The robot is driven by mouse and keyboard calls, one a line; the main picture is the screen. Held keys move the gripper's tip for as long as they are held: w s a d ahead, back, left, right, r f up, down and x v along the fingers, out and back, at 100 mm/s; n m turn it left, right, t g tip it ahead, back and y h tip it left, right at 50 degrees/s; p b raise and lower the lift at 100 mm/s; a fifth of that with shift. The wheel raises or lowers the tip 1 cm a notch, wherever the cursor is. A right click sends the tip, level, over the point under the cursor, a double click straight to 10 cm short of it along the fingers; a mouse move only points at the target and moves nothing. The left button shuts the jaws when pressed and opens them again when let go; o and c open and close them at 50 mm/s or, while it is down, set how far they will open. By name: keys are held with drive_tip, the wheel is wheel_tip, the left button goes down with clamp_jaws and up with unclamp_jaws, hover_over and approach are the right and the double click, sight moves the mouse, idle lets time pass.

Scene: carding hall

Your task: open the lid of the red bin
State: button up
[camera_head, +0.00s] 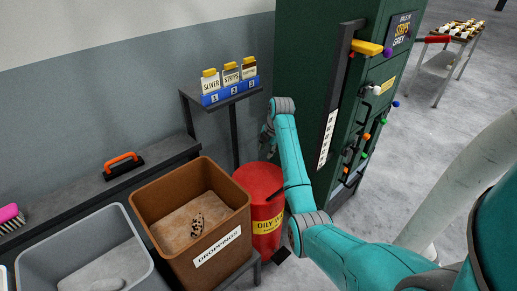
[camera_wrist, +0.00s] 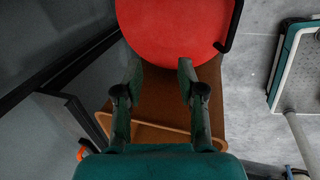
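The red bin (camera_head: 266,216) stands on the floor between the brown box and the green machine, with a yellow label reading "OILY W…" partly hidden by my arm. Its round red lid (camera_wrist: 178,28) fills the top of the wrist view and looks closed. A black bar (camera_wrist: 233,26) runs along the lid's right edge; it also shows beside my arm in the head view (camera_head: 284,190). My gripper (camera_head: 267,143) is over the bin in the head view. In the wrist view my gripper (camera_wrist: 160,74) has its two fingers apart, with nothing between them.
A brown box (camera_head: 157,192) labelled "DROPPINGS" and a grey tub (camera_head: 30,258) stand to the left. A small stand (camera_head: 213,113) with a blue card holder (camera_head: 231,91) is behind the bin. The green machine (camera_head: 300,60) rises close on the right. Open floor lies farther right.

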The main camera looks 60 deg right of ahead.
drive_tip(key=shift+f, duration=0.15)
clamp_jaws()
unclamp_jaws()
drive_tip(key=v, duration=0.7)
drive_tip(key=shift+r, duration=0.25)
